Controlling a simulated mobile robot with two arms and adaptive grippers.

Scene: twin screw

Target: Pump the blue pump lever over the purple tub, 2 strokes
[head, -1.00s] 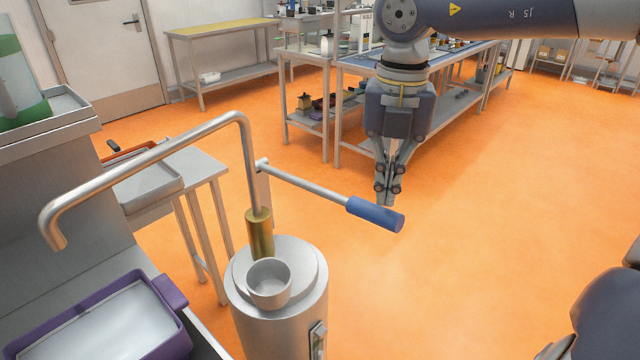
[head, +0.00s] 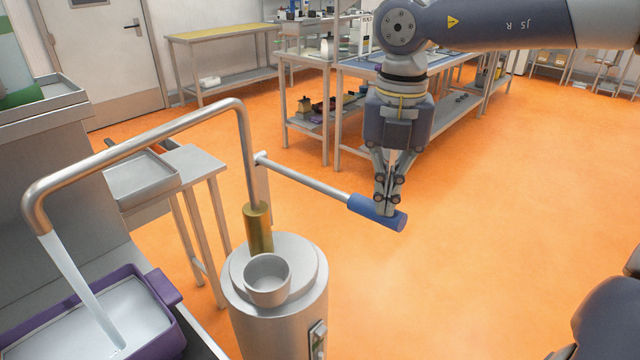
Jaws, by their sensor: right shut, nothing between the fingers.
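The blue pump lever grip (head: 358,206) sits at the end of a metal rod reaching right from the pump (head: 275,315). The rod slopes down slightly to the right. My right gripper (head: 385,212) points down with its fingers shut and empty. Its tips overlap the blue grip in the picture; whether they touch it is hard to tell. Water (head: 82,285) runs from the bent spout (head: 36,215) into the purple tub (head: 166,287) at lower left. The tub holds pale liquid. My left gripper is not in view.
A small cup (head: 267,279) stands on the pump top beside the brass collar (head: 258,228). A grey tray (head: 140,180) rests on a side table to the left. A workbench (head: 340,120) stands behind my right gripper.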

